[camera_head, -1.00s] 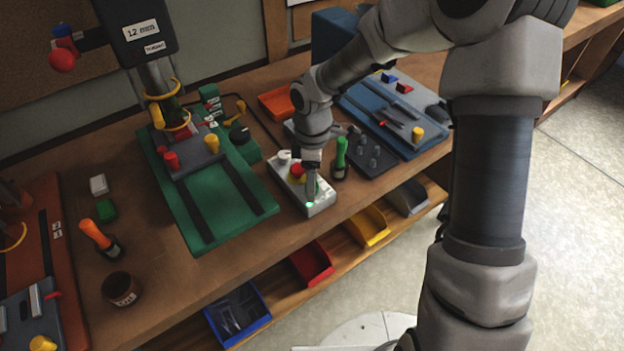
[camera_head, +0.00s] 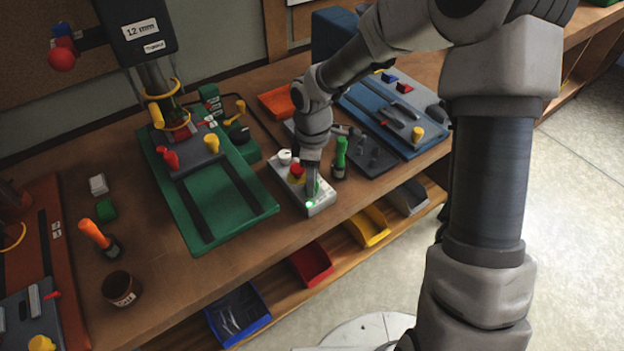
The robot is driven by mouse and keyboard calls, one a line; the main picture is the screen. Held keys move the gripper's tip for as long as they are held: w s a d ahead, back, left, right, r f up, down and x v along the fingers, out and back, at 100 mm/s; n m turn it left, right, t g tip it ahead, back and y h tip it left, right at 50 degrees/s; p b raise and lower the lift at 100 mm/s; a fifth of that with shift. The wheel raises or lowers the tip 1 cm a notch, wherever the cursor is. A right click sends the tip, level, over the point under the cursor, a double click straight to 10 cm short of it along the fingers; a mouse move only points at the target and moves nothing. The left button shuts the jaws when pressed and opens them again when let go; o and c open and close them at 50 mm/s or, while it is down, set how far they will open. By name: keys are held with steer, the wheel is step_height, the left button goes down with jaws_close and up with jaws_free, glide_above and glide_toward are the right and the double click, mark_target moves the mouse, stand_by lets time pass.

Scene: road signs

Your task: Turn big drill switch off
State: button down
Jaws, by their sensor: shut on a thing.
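The big drill (camera_head: 143,30), with a dark head marked 12 mm, stands on a green base (camera_head: 222,222) at the left of the bench. To its right is a white control box (camera_head: 322,207) with a white knob (camera_head: 284,157), a red button (camera_head: 297,170) over yellow, and a glowing green light (camera_head: 309,205) at its near end. My gripper (camera_head: 311,189) points down onto the box between the red button and the green light. It is shut on a small part there, which the fingers hide.
A green-handled tool (camera_head: 340,157) stands close to the right of the box. A dark holder (camera_head: 375,158) and a blue machine base (camera_head: 408,122) lie beyond it. Red (camera_head: 312,262) and yellow (camera_head: 367,227) bins sit below the bench's front edge.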

steer(key=m+b, duration=0.2)
steer(key=m, duration=0.3)
steer(key=shift+m, duration=0.4)
steer(key=m+b, duration=0.1)
steer(key=m, duration=0.4)
steer(key=shift+y, duration=0.3)
steer(key=shift+m, duration=0.3)
steer(key=shift+c, duration=2.2)
jaws_free()
step_height(320, 180, up, 18)
steer(key=shift+w+d+f+p, duration=0.15)
steer(key=shift+d+f+p, duration=0.1)
steer(key=shift+d+p, duration=0.2)
